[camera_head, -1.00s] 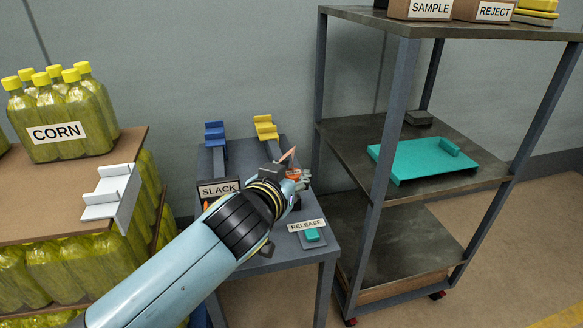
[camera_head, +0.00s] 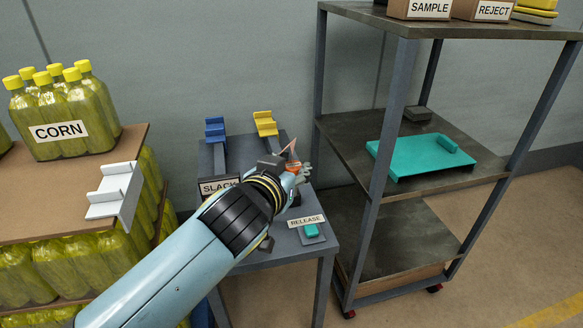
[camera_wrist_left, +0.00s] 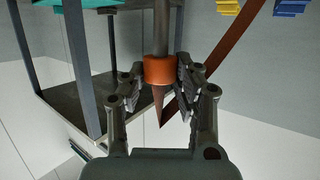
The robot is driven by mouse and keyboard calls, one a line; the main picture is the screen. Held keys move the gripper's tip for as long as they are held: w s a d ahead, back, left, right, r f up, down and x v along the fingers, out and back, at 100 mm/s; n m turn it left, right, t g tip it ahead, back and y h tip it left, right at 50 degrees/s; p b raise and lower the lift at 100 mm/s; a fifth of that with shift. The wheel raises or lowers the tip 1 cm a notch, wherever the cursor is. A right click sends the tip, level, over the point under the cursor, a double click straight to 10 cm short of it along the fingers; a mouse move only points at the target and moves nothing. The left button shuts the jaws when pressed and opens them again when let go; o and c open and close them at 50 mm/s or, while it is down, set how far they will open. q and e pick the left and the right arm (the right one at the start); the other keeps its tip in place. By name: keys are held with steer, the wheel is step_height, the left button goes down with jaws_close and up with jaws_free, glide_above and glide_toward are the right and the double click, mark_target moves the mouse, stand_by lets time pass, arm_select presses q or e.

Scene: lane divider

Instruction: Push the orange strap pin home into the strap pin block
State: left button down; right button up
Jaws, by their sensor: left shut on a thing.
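My left gripper (camera_head: 294,172) is shut on the orange strap pin (camera_head: 292,167), raised over the right side of the small grey table. In the left wrist view, the pin's orange collar (camera_wrist_left: 160,70) sits between both fingers, with a grey shaft above and a dark orange pointed part below. A dark orange band (camera_wrist_left: 215,70) runs diagonally up to the right beside it. I cannot pick out the strap pin block for certain; my left arm and gripper cover part of the table. My right gripper is in neither view.
The grey table (camera_head: 252,262) carries a SLACK sign (camera_head: 217,187), a RELEASE sign (camera_head: 305,221) with a teal button (camera_head: 311,231), a blue bracket (camera_head: 215,128) and a yellow bracket (camera_head: 265,122). A metal shelf rack (camera_head: 392,120) stands right; bottle stacks (camera_head: 60,110) stand left.

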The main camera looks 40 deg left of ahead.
mark_target(292, 168)
arm_select(q)
steer(key=shift+r+p, duration=1.65)
steer(key=shift+r, duration=0.35)
